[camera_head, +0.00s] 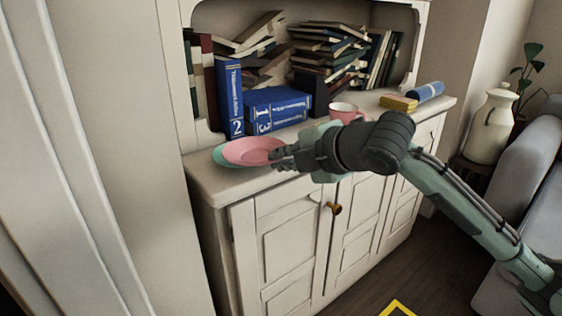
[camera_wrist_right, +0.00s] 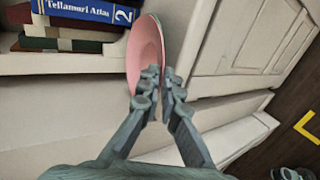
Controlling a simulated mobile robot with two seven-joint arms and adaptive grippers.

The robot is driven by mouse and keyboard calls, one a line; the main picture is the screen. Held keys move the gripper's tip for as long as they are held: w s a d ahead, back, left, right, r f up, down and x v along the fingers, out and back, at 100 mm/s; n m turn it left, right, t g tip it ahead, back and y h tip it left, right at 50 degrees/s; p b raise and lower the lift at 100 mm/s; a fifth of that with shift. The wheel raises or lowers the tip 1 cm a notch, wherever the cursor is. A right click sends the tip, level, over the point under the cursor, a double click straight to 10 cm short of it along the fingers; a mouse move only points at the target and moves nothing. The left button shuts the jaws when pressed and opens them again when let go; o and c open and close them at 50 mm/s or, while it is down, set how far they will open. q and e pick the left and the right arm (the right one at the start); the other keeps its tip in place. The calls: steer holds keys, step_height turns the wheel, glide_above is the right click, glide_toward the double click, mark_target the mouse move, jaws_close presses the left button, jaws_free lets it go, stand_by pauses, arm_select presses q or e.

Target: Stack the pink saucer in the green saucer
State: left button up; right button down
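The pink saucer (camera_head: 250,151) is at the left end of the cabinet top, over the green saucer (camera_head: 222,159). The green saucer shows mostly as a rim at the left; the rest is hidden under the pink one. Whether the two touch is unclear. My right gripper (camera_head: 284,157) comes from the right and is shut on the near right rim of the pink saucer. In the right wrist view the fingers (camera_wrist_right: 160,84) lie on both sides of the pink saucer's (camera_wrist_right: 144,48) rim, with a thin green edge behind it. My left gripper is not in view.
A pink cup (camera_head: 345,111) is just behind my right wrist. A yellow book (camera_head: 398,103) and a blue rolled object (camera_head: 425,92) lie farther right. The cabinet's front edge (camera_head: 240,186) is close below the saucers.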

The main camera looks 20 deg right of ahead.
steer(key=shift+f, duration=0.2)
steer(key=c, duration=1.7)
jaws_free()
